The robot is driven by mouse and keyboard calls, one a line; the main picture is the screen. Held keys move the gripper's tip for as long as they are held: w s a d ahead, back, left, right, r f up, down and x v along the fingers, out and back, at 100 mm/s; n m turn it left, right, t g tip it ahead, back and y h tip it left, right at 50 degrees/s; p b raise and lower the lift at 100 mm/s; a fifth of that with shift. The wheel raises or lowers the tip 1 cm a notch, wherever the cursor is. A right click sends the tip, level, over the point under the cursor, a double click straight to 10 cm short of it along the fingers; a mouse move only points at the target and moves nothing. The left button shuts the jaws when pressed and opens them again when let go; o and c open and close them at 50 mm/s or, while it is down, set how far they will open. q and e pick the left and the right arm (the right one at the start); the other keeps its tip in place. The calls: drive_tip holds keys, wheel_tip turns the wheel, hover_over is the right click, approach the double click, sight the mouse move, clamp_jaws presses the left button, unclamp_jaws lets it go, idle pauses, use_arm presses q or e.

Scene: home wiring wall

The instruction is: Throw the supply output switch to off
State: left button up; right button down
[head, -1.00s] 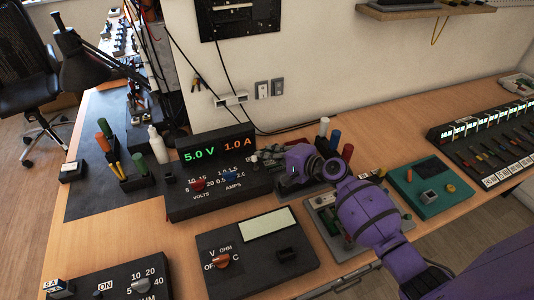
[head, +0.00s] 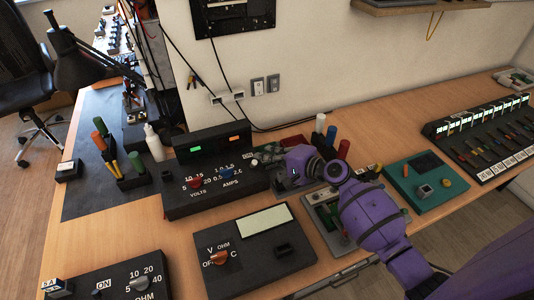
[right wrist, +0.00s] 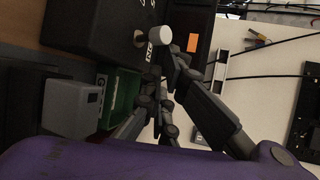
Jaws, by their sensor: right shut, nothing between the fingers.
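The black power supply (head: 215,200) stands on the bench in the head view, with VOLTS and AMPS knobs. Its display (head: 213,142) shows a plain green bar and a plain orange bar, with no digits. In the right wrist view the output switch (right wrist: 165,37) is a short lever with a white cap, beside a small white label. My right gripper (head: 262,158) is at the right end of the supply and largely hides the switch in the head view. In the right wrist view its fingers (right wrist: 172,65) are shut and empty, close to the white cap; contact is unclear. My left gripper is out of view.
A meter box (head: 258,252) with a dial stands in front of the supply. A teal box (head: 425,182) and a black panel of lit modules (head: 480,135) lie to the right. Upright coloured handles (head: 331,136) stand behind my right arm.

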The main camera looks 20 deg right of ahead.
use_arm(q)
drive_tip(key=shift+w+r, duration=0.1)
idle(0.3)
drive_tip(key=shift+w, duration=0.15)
use_arm(e)
drive_tip(key=v, duration=1.2)
drive_tip(key=shift+d+f, duration=0.1)
drive_tip(key=shift+f, duration=0.05)
idle(0.4)
